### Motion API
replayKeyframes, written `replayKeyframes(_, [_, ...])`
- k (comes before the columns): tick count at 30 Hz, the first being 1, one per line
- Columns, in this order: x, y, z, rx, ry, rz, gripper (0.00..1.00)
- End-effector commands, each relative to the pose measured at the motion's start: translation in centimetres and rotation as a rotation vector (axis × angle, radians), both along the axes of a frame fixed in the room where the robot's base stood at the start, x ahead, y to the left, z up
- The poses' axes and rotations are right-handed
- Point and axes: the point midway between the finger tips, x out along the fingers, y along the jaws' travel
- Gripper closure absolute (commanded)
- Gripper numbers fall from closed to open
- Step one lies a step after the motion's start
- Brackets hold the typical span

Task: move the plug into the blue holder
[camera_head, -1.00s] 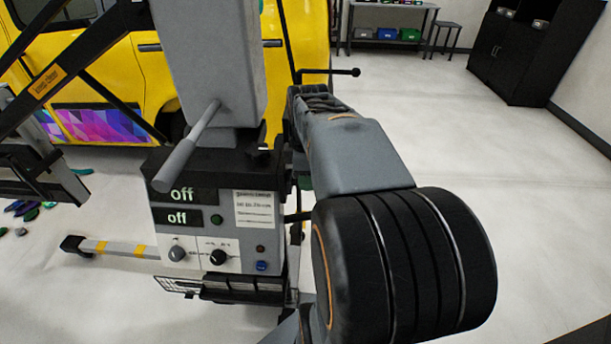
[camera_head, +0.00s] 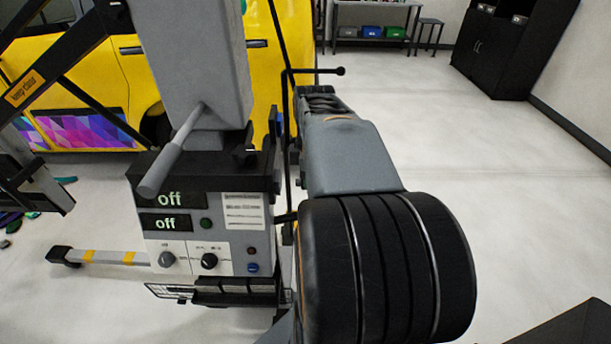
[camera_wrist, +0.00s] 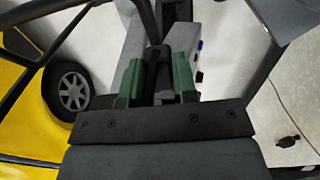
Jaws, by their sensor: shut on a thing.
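My gripper (camera_wrist: 157,80) has green fingers, closed on a dark piece (camera_wrist: 153,62) in the wrist view. This piece looks like the plug, with a black cable running up from it, but its shape is partly hidden. In the head view my arm hides the gripper. A small round blue part (camera_head: 253,267) sits low on the front of the grey machine (camera_head: 210,235); I cannot tell if it is the blue holder. A blue spot also shows on a grey body (camera_wrist: 200,43) in the wrist view, beyond the fingers.
A yellow vehicle (camera_head: 200,70) stands behind the machine. A grey leg with yellow bands (camera_head: 110,257) reaches left over the floor. A black cabinet (camera_head: 510,50) and a shelf are at the back. A small black item (camera_wrist: 290,141) lies right in the wrist view. Floor at right is clear.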

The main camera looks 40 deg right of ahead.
Motion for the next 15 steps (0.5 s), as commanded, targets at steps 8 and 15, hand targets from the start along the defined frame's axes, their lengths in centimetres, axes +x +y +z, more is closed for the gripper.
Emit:
replayKeyframes(8, [-1.1, -1.1, 0.0, 0.000, 0.000, -0.002, 1.00])
replayKeyframes(15, [-1.9, -2.0, 0.0, 0.000, 0.000, -0.002, 1.00])
